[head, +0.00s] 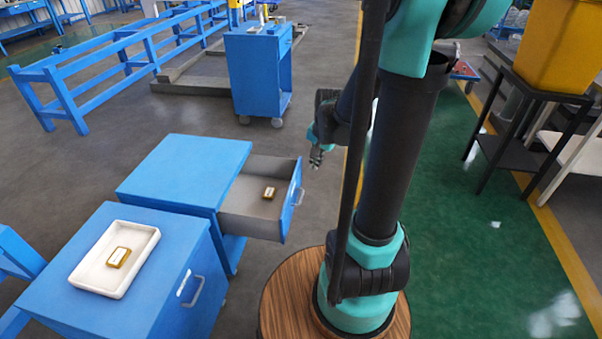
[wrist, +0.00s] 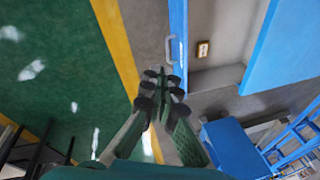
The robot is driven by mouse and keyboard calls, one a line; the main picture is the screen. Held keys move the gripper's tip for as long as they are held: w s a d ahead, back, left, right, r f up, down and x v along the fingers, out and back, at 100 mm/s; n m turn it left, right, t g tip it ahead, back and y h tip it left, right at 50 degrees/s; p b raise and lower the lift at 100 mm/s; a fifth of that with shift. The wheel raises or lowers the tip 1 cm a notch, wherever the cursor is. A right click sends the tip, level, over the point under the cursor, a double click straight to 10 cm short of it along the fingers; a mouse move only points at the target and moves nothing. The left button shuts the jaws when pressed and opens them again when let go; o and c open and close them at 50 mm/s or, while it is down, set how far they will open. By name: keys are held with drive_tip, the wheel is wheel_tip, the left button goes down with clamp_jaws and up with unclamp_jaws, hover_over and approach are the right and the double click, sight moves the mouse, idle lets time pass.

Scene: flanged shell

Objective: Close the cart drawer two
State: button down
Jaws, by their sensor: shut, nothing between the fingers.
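A blue cart (head: 183,170) stands at the left of my base in the head view. Its drawer (head: 262,222) is pulled out to the right, with a blue front (head: 291,201) and a pale handle. A small gold-and-white item (head: 269,193) lies inside the drawer; it also shows in the wrist view (wrist: 203,49). The drawer front shows edge-on in the wrist view (wrist: 178,45) with its handle (wrist: 169,47). My gripper (head: 316,163) is shut and empty, apart from the drawer, beyond its front to the upper right. In the wrist view my fingertips (wrist: 160,88) lie just below the drawer front.
A nearer blue cart (head: 185,240) with its drawer closed carries a white tray (head: 84,284) holding a similar gold item (head: 118,257). Another blue cart (head: 258,75) and blue railings (head: 95,75) stand behind. Open floor (head: 330,205) lies right of the drawer.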

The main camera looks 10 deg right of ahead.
drive_tip(key=w+d+f+m+g+y, duration=0.1)
drive_tip(key=w+d+f+m, duration=0.2)
drive_tip(key=w+f+m, duration=0.55)
drive_tip(key=w+d+f+m+g+y, duration=0.1)
drive_tip(key=w+d+f+m, duration=0.3)
drive_tip(key=w, duration=0.8)
drive_tip(key=w+a+f+m, duration=0.1)
drive_tip(key=w+a+f, duration=0.1)
drive_tip(key=a+f, duration=0.5)
drive_tip(key=shift+f, duration=1.8)
drive_tip(key=shift+w+a, duration=0.1)
drive_tip(key=w+a, duration=0.4)
drive_tip(key=a, duration=0.6)
drive_tip(key=w+a, duration=0.4)
drive_tip(key=a, duration=0.6)
drive_tip(key=shift+w, duration=0.15)
drive_tip(key=shift+a, duration=0.1)
